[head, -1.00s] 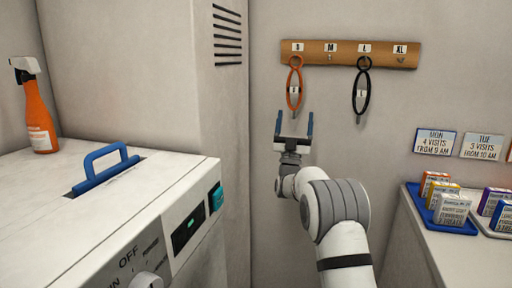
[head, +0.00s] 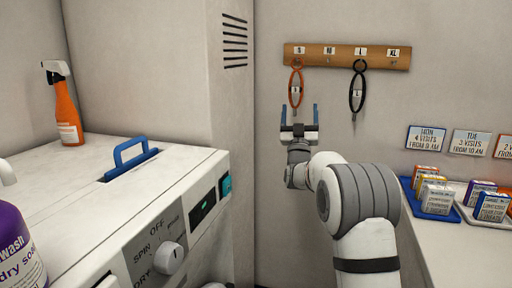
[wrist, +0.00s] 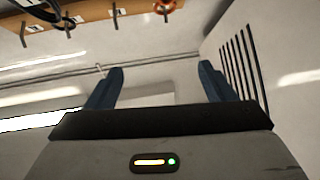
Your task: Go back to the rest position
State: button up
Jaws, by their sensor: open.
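My gripper (head: 300,118) is open and empty, its two blue fingers pointing up. In the head view it stands just below the orange loop (head: 295,84), apart from it as far as I can tell. The orange loop hangs on the peg under S of the wooden peg board (head: 345,57), and a black loop (head: 358,86) hangs under L. In the wrist view the blue fingers (wrist: 158,88) are spread with nothing between them. The peg board (wrist: 100,20) and part of the orange loop (wrist: 178,5) show at the top there.
A white machine (head: 80,185) with a blue handle (head: 131,155) stands at the left, with an orange spray bottle (head: 66,108) on top. A purple bottle (head: 18,250) is at the near left. At the right, a counter (head: 455,250) holds small boxes on a blue tray (head: 432,212) and a white tray.

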jog(key=s+f+g+y+p, duration=0.1)
jog(key=s+f+g+p, duration=0.3)
jog(key=s, duration=1.2)
jog(key=s+d+f+g+y+p, duration=0.1)
jog(key=s+f+g+p, duration=0.4)
jog(key=s+g, duration=0.7)
jog(key=s+f+g+y+p, duration=0.1)
jog(key=s+f+g+p, duration=0.3)
jog(key=s, duration=1.6)
jog(key=f+g, duration=0.1)
jog(key=g, duration=0.3)
jog(key=shift+s+d+g, duration=0.15)
jog(key=shift+d+g, duration=0.05)
jog(key=shift+g, duration=0.2)
jog(key=shift+f, duration=0.1)
jog(key=shift+c, duration=0.2)
